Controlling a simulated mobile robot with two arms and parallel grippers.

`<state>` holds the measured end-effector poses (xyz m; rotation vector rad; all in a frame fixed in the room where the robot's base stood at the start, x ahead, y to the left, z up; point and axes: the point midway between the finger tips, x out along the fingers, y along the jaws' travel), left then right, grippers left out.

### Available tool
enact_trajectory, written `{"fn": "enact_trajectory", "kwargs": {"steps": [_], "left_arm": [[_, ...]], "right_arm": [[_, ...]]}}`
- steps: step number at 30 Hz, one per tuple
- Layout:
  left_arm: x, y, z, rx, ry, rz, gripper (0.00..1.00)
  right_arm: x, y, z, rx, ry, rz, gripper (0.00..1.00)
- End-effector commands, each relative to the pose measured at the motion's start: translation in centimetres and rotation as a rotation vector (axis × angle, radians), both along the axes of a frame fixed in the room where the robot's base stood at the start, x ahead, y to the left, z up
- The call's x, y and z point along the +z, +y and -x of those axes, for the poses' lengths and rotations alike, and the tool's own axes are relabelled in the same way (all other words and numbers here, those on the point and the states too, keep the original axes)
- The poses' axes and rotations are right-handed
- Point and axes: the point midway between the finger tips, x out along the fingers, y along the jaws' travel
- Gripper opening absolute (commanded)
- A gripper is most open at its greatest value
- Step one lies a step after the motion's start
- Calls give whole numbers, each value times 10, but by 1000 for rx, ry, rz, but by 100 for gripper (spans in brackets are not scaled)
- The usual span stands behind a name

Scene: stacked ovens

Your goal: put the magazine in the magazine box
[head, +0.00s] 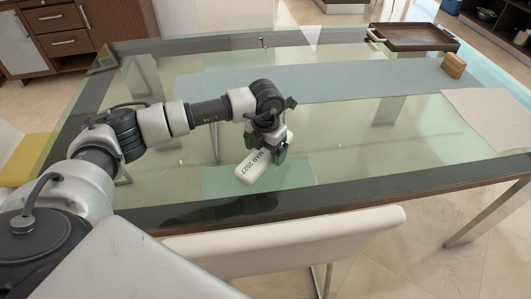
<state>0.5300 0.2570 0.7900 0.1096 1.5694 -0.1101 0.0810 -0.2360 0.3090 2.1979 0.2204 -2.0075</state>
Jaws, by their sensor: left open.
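A small white object with rounded ends and dark printed lettering (253,167), which looks like the magazine, is on or just above the glass table near its front edge. My left gripper (268,148) is open at the upper right end of this object. Its fingers hide part of that end, and I cannot tell whether they touch it. I cannot make out a magazine box in this view. My right gripper is not in view.
The glass table (350,170) has a dark frame and a grey-blue runner (340,80). A wooden tray (415,37), a small wooden block (453,65) and a beige cloth (490,118) are at the right. A white chair (290,243) stands at the front edge.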

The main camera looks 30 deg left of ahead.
Motion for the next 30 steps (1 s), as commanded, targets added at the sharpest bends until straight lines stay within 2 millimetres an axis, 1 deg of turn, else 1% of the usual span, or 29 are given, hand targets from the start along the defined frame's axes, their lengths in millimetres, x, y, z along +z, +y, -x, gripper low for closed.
{"fn": "enact_trajectory", "kwargs": {"steps": [6,7,18,20,26,30], "left_arm": [[-2,0,0,-1,-1,0,89],[-2,0,0,-1,-1,0,88],[-1,0,0,0,-1,0,31],[0,0,0,0,-2,0,24],[0,0,-1,0,-2,0,24],[7,0,-1,1,-4,1,24]], "right_arm": [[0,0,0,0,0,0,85],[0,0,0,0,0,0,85],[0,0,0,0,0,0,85],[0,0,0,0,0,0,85],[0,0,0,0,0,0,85],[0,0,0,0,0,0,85]]}}
